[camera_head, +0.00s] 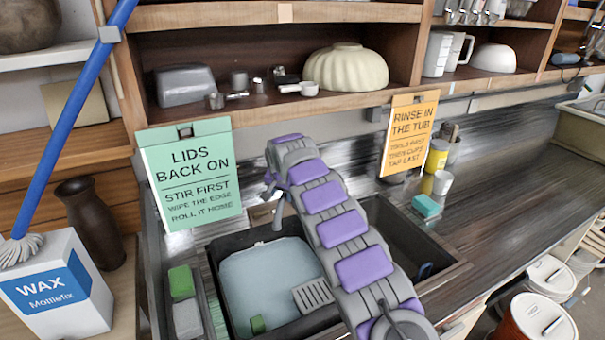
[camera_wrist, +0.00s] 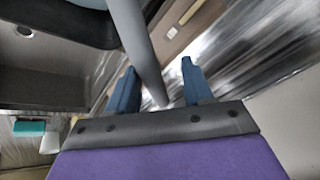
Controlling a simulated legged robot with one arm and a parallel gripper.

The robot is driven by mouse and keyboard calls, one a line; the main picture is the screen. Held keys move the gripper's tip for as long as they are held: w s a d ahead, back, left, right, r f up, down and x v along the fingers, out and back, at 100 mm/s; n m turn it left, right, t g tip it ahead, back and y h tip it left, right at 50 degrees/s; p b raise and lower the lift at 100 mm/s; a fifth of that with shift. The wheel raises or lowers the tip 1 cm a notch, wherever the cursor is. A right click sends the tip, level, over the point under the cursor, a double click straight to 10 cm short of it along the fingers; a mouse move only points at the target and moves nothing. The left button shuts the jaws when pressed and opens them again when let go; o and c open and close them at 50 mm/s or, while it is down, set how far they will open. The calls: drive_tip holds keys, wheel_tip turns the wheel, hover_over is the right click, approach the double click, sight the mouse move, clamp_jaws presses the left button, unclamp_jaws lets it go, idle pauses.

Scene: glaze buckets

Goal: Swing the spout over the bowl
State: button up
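The grey spout (camera_head: 278,214) shows in the head view at the far edge of the black tub in the left sink bowl. In the wrist view the spout (camera_wrist: 142,45) runs as a grey tube between the two blue fingers of my gripper (camera_wrist: 158,66). The fingers stand apart on either side of it, with a visible gap on the right. The right sink bowl (camera_head: 392,222) is partly hidden behind my arm. In the wrist view a bare sink bowl (camera_wrist: 45,75) with a drain shows at the left. My gripper is mostly hidden in the head view.
The black tub (camera_head: 222,262) holds pale blue water. A green sign (camera_head: 192,170) and an orange sign (camera_head: 408,135) stand behind the sink. A teal sponge (camera_head: 427,206) and a white cup (camera_head: 443,182) are right of it. A shelf (camera_head: 290,108) overhangs the back.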

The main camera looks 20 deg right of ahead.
drive_tip(key=shift+s+d+r, duration=0.25)
drive_tip(key=shift+d+r, duration=0.15)
drive_tip(key=shift+r, duration=0.15)
drive_tip(key=shift+s+d+r, duration=0.2)
drive_tip(key=shift+d+r, duration=0.2)
drive_tip(key=shift+r, duration=0.15)
drive_tip(key=d+p+v, duration=0.1)
drive_tip(key=p+v, duration=0.3)
drive_tip(key=v, duration=1.2)
drive_tip(key=s+n+g+p, duration=0.1)
drive_tip(key=s+p, duration=0.6)
drive_tip(key=s, duration=0.1)
drive_tip(key=shift+r, duration=0.15)
drive_tip(key=shift+s, duration=0.15)
